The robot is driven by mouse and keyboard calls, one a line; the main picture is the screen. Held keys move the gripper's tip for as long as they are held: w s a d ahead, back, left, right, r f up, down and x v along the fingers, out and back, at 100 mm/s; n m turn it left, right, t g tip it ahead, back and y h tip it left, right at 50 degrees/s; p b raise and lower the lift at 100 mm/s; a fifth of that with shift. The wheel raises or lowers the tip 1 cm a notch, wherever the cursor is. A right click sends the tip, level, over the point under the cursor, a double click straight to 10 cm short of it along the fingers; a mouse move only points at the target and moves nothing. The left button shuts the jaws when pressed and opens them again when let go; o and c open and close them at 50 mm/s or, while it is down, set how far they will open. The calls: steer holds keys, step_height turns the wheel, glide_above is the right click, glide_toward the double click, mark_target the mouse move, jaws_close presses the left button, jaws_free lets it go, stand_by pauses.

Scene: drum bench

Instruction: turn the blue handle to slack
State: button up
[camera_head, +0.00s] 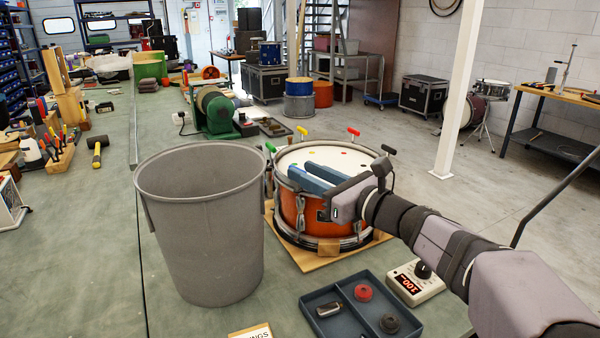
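The orange drum (292,208) with a white head stands on a wooden board. T-shaped handles stand around its rim: green (270,147), yellow (302,131), red (353,132) and black (388,149). No blue handle can be made out; the near rim is partly behind my gripper and arm. My gripper (298,170) reaches in from the right over the near half of the drum. Its two long blue-grey fingers point left and away, with a gap between them. Nothing is seen held between them.
A tall grey bin (208,235) stands close left of the drum. A dark tray (345,329) with small parts and a dial box with a red display (415,281) lie in front. A green machine (217,112) stands behind.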

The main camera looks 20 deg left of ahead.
stand_by(0.3)
step_height(320, 180, up, 11)
steer(key=w+d+m+g+h+p, duration=0.1)
steer(key=m+h+p, duration=0.15)
steer(key=p, duration=2.45)
step_height(320, 180, down, 9)
steer(key=s+d+m, duration=0.1)
steer(key=m, duration=1.5)
steer(key=s+d+m+g+h+p, duration=0.1)
steer(key=m, duration=1.6)
steer(key=shift+s+r, duration=0.2)
steer(key=shift+s, duration=0.15)
